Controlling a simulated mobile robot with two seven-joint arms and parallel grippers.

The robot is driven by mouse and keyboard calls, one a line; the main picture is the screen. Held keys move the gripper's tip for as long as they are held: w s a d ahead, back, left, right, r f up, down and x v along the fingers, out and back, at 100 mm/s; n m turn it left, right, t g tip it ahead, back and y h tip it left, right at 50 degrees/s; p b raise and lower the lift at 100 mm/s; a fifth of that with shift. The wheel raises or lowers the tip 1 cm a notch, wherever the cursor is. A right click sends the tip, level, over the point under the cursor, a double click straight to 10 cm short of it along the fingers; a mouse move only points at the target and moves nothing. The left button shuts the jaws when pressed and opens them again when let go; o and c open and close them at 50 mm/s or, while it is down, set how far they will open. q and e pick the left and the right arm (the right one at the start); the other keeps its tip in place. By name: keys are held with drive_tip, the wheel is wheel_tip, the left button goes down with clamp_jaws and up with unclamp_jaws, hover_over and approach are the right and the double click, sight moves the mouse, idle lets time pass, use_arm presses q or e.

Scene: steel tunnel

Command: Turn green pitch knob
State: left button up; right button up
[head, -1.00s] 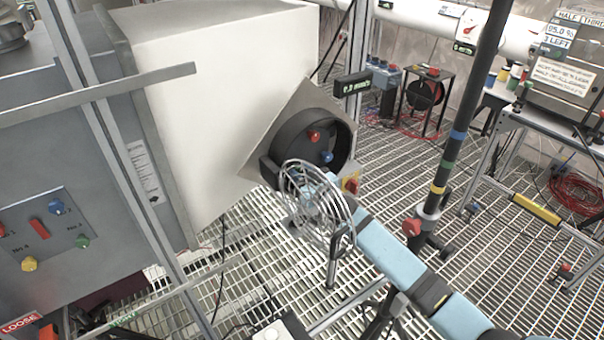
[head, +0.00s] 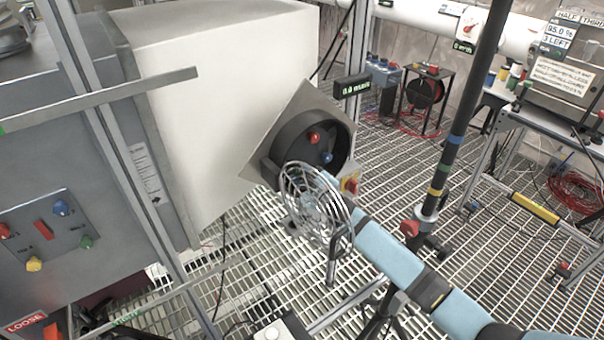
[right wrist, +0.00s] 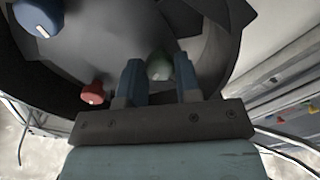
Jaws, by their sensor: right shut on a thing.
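The green knob (right wrist: 158,66) sits in the round black housing and shows between the two blue fingers of my right gripper (right wrist: 157,76). The fingers are shut on it. In the head view my right gripper (head: 298,180) is partly hidden behind a wire fan cage, and the green knob is hidden there. The black housing (head: 292,132) also holds a red knob (head: 314,138) and a blue knob (head: 327,158). In the right wrist view the red knob (right wrist: 95,92) and the blue knob (right wrist: 38,16) are left of my fingers. My left gripper is out of view.
The wire cage (head: 318,212) stands close around my right wrist. A dark pole (head: 455,130) stands right of my arm. A grey cabinet panel (head: 48,235) at left carries several coloured knobs. A small display (head: 352,86) is above the housing. Open grating lies between them.

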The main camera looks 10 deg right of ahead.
drive_tip(key=shift+n, duration=0.4)
drive_tip(key=o, duration=0.9)
drive_tip(key=v, duration=1.4)
drive_tip(key=shift+w, duration=0.1)
